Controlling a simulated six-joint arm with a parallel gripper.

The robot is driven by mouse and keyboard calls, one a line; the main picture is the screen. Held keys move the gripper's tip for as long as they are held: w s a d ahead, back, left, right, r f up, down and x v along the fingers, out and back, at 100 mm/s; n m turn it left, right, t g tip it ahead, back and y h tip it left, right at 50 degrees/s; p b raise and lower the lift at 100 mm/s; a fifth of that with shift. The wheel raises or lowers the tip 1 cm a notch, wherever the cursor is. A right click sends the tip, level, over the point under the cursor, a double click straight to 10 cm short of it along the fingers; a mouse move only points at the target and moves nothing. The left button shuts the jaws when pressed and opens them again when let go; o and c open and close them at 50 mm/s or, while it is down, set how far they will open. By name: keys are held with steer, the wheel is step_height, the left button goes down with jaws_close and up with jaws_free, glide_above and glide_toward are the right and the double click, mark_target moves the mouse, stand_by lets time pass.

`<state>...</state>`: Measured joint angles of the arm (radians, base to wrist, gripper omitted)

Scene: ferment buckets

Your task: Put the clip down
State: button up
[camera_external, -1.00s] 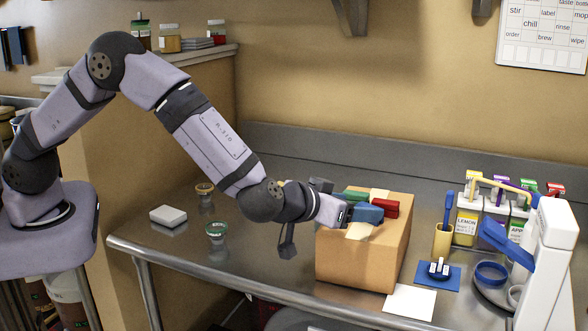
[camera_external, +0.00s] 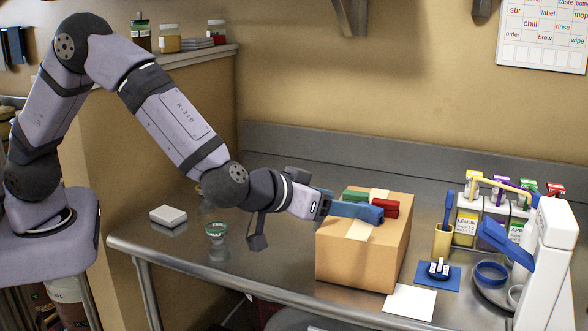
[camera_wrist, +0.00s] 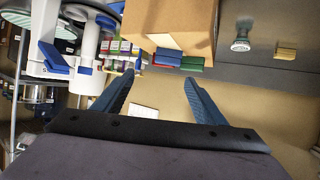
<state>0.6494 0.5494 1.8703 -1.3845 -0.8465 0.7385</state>
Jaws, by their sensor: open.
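A blue clip (camera_external: 372,214) lies on top of the cardboard box (camera_external: 365,265), beside a red clip (camera_external: 391,208) and a green clip (camera_external: 355,195). In the wrist view, the blue clip (camera_wrist: 167,57) shows at the box's edge, in line with the gap between my fingers. My gripper (camera_wrist: 159,77) is open, with its two blue fingers apart and nothing between them. In the outside view, my gripper (camera_external: 350,210) comes from the left at the box top. Its fingers overlap the blue clip there, so their exact separation is unclear.
A pale block (camera_external: 168,215) and a green-lidded glass jar (camera_external: 217,232) stand on the steel bench to the left. A white card (camera_external: 408,301), yellow cup (camera_external: 443,240), bottles (camera_external: 466,222) and a white machine (camera_external: 548,262) are to the right.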

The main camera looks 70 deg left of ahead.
steer(key=s+a+f+m+g+h, duration=0.1)
steer(key=s+a+f+g, duration=0.2)
steer(key=s+a, duration=0.3)
steer(key=s+a+f+m+g+h, duration=0.1)
steer(key=s+a+g, duration=0.4)
steer(key=s, duration=1.1)
steer(key=s+a+f+m+g+h, duration=0.1)
steer(key=s+a+f+g, duration=0.3)
steer(key=s+a, duration=0.3)
steer(key=s, duration=0.4)
steer(key=shift+a+f+m+g+h, duration=0.25)
steer(key=shift+f+m+g+h, duration=0.05)
steer(key=shift+m, duration=0.1)
steer(key=shift+w, duration=0.1)
stand_by(4.2)
